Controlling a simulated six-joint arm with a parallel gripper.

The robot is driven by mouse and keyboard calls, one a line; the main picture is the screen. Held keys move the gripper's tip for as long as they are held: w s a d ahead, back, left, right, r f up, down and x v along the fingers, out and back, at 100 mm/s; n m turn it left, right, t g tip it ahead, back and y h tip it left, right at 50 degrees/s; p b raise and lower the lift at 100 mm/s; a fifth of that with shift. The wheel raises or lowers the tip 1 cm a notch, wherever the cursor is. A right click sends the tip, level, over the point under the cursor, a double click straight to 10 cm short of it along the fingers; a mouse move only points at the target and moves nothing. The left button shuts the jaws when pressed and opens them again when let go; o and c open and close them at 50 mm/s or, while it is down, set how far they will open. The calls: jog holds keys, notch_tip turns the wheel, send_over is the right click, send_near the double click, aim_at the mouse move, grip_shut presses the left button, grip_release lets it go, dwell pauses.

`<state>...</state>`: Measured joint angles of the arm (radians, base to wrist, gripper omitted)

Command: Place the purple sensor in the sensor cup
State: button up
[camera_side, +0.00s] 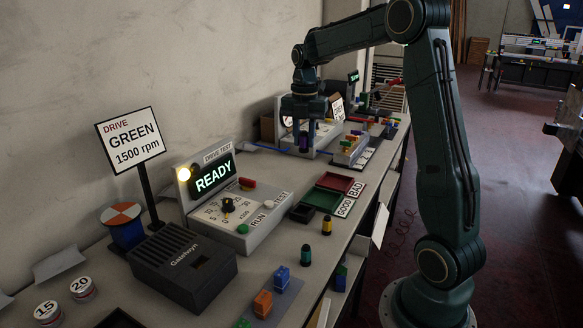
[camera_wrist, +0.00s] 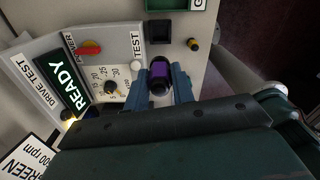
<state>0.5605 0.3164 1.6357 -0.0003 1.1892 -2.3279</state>
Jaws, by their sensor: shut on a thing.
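My gripper (camera_wrist: 168,76) is shut on the purple sensor (camera_wrist: 162,74), a short cylinder with a dark end, seen between the two fingers in the wrist view. In the side view my gripper (camera_side: 304,143) points down, small and far off, and the sensor is hard to make out there. A small square black cup (camera_side: 302,212), which looks like the sensor cup, stands on the table beside the test unit. It also shows in the wrist view (camera_wrist: 159,32), apart from the sensor and above it in the picture. I see nothing in it.
The drive test unit (camera_side: 256,227) shows READY, with a dial and buttons. A yellow-black sensor (camera_side: 326,226) and a green-black one (camera_side: 306,255) stand upright near the cup. A green tray (camera_side: 322,199) and a red tray (camera_side: 334,181) lie behind. Coloured blocks (camera_side: 263,304) sit in front.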

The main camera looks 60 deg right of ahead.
notch_tip(320, 180, down, 16)
jog(key=shift+r, duration=0.1)
dwell(0.5)
jog(key=shift+f, duration=2.1)
jog(key=shift+f, duration=0.1)
jog(key=o, duration=1)
notch_tip(320, 180, up, 12)
jog(key=shift+r, duration=0.1)
